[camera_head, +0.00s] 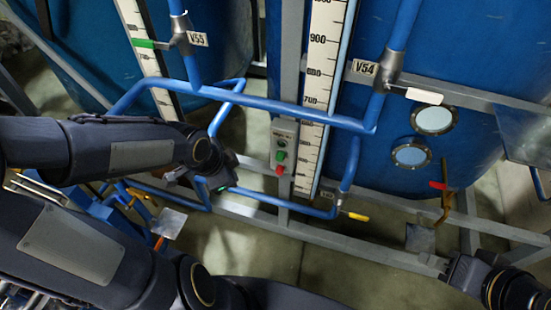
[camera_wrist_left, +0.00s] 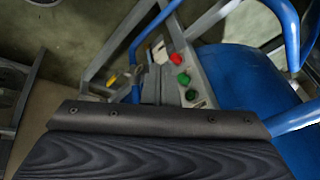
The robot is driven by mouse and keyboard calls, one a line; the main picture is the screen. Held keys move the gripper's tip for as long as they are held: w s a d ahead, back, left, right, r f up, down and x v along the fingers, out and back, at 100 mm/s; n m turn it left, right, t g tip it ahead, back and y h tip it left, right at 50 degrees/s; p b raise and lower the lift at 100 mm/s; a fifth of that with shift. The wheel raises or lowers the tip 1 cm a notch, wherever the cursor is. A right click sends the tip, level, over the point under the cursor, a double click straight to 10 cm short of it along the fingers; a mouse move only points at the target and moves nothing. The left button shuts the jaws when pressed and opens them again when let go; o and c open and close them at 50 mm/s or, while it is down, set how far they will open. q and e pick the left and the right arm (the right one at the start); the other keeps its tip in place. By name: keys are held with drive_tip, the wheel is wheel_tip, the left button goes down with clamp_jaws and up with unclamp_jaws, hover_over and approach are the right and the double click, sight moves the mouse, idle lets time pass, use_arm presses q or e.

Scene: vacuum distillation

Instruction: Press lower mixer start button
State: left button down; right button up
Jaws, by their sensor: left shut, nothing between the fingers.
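A grey button box (camera_head: 285,128) is fixed to an upright of the metal frame in the middle of the head view. It carries two green buttons, the lower one (camera_head: 280,155) brighter, and a red button (camera_head: 279,170) at the bottom. In the left wrist view the red button (camera_wrist_left: 176,58) and the green buttons (camera_wrist_left: 183,79) show just beyond my left gripper (camera_wrist_left: 158,84), which is shut and empty. In the head view my left gripper (camera_head: 218,178) is left of the box, apart from it. My right gripper (camera_head: 462,271) is at the lower right, far from the box; its jaw state is unclear.
Blue pipes (camera_head: 270,104) run in front of large blue tanks (camera_head: 455,165). A white scale (camera_head: 322,70) stands right beside the button box. Grey frame rails (camera_head: 370,255) cross low down. Valves V55 (camera_head: 198,39) and V54 (camera_head: 364,67) are above. Bare floor shows below.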

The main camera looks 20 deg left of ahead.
sight(280, 156)
use_arm(q)
drive_tip(key=w+d+f+m+t+h+p, duration=0.1)
drive_tip(key=w+d+f+m+h, duration=0.1)
drive_tip(key=w+m, duration=0.4)
drive_tip(key=shift+d+f+m+h, duration=0.3)
drive_tip(key=shift+f+h, duration=0.25)
drive_tip(key=shift+h, duration=0.05)
drive_tip(key=w+d+f+b, duration=0.3)
drive_tip(key=w+f+b, duration=0.3)
drive_tip(key=w+f, duration=0.2)
drive_tip(key=shift+w+d, duration=0.4)
